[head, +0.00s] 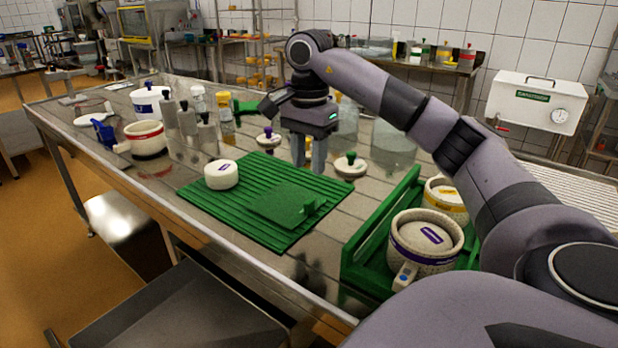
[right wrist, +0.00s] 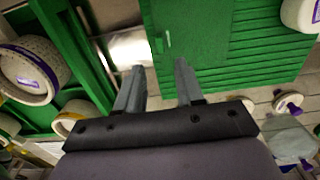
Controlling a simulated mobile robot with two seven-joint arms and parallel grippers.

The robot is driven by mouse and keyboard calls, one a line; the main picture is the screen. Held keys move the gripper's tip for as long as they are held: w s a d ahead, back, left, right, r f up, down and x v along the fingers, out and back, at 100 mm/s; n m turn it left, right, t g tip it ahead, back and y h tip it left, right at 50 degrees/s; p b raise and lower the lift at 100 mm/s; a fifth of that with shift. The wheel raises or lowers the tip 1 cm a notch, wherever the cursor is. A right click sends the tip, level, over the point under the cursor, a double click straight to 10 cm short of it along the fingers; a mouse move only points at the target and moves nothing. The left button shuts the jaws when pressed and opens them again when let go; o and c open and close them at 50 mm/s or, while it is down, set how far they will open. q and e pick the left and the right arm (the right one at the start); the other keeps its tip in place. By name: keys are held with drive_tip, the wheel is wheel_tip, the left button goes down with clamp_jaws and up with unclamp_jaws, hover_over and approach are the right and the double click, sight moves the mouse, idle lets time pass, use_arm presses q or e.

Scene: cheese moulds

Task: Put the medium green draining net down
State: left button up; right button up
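The medium green draining net (head: 283,204) is a flat, smooth green square with a small upright tab on its right side. It lies on a larger ridged green mat (head: 228,208) on the steel table. In the right wrist view the net (right wrist: 205,38) and its tab are beyond the fingertips. My right gripper (head: 309,167) hangs fingers down above the table, behind the net and apart from it. In the right wrist view its two fingers (right wrist: 157,78) are spread with nothing between them. My left gripper is in neither view.
A white cheese (head: 221,175) with a purple label sits on the mat's left part. A green crate (head: 372,262) with round moulds (head: 426,241) stands at right. White lids (head: 350,166) stand behind the mat. Bottles and a red-rimmed pot (head: 146,140) are at left.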

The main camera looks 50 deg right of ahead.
wheel_tip(320, 180, up, 3)
drive_tip(key=shift+f+p, duration=0.15)
drive_tip(key=shift+p, duration=0.5)
